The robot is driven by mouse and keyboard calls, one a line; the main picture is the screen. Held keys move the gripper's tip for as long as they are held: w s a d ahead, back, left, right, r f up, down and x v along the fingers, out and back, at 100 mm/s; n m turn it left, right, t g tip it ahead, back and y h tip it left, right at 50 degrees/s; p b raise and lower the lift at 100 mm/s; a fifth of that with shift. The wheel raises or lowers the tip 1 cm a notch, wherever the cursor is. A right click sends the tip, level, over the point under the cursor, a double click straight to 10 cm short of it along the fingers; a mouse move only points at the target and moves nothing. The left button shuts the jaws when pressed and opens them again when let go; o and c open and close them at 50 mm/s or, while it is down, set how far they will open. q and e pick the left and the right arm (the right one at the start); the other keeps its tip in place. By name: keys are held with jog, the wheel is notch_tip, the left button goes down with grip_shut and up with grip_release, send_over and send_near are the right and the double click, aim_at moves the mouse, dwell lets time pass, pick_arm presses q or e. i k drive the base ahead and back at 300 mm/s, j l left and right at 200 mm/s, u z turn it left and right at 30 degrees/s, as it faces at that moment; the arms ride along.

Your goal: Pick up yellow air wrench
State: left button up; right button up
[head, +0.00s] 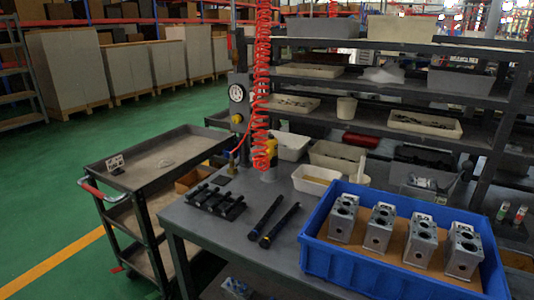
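A small yellow part (271,147) shows at the lower end of the red coiled hose, near the back edge of the grey table. It appears to be the yellow air wrench. The hose partly hides it, and its full shape cannot be told. Two dark rod-shaped tools (279,226) lie side by side on the table, left of the blue crate; one has a small yellow mark near its lower end. Neither of my grippers is in the head view.
The grey table (205,222) holds several short black parts (215,201) and a blue crate (316,254) with several metal valve blocks (381,228). The red coiled hose (262,80) hangs from above. A cart (150,165) stands left; shelves with bins are behind. The table's front left is clear.

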aim_at(273, 145)
jog(key=i+j+z, duration=0.1)
jog(key=j, duration=0.2)
jog(key=i+j+z, duration=0.2)
jog(key=i+j, duration=0.15)
jog(key=j, duration=0.3)
jog(key=i+j+z, duration=0.1)
jog(key=j, duration=0.2)
